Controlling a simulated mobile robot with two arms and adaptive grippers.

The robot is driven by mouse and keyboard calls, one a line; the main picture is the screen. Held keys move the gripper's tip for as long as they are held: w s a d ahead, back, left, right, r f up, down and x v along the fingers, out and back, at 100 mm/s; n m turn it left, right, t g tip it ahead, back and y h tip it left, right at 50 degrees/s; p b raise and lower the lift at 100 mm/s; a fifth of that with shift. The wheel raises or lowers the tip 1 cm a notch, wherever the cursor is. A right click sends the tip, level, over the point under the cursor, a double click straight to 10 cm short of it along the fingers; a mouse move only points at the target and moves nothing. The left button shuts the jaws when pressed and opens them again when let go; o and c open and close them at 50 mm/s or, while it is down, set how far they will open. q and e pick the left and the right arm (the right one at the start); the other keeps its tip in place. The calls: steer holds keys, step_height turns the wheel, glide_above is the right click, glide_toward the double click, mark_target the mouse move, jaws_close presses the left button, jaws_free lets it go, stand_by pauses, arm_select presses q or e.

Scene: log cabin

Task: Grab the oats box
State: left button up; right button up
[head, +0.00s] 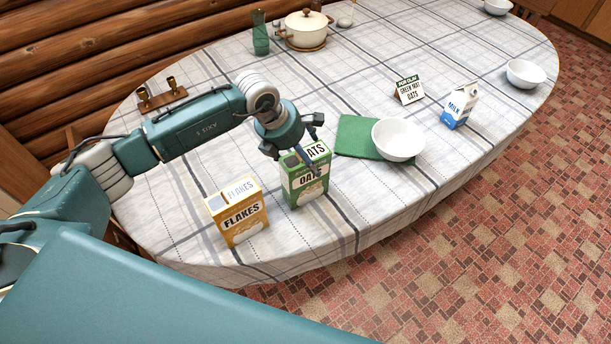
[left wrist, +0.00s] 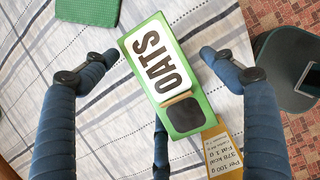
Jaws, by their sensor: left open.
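The green oats box (head: 307,184) stands upright on the table near its front edge. My left gripper (head: 296,138) is directly above it, fingers open and pointing down around its top. In the left wrist view the top of the oats box (left wrist: 165,70) lies between the two spread fingers of my left gripper (left wrist: 158,57), with a gap on each side. A third finger shows at the bottom, partly hidden by the box. The gripper covers part of the box top in the head view. My right gripper is in neither view.
A yellow flakes box (head: 240,217) stands close to the left of the oats. A green cloth (head: 352,137) with a white bowl (head: 398,139) lies to the right. A milk carton (head: 459,106), a small sign (head: 409,90) and a pot (head: 306,29) are farther off.

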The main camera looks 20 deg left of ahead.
arm_select(q)
steer(key=shift+f+b, duration=0.25)
steer(key=shift+b, duration=0.05)
stand_by(0.4)
steer(key=shift+c, duration=0.6)
steer(key=c, duration=1.9)
steer(key=shift+o, duration=0.2)
steer(key=shift+r, duration=0.15)
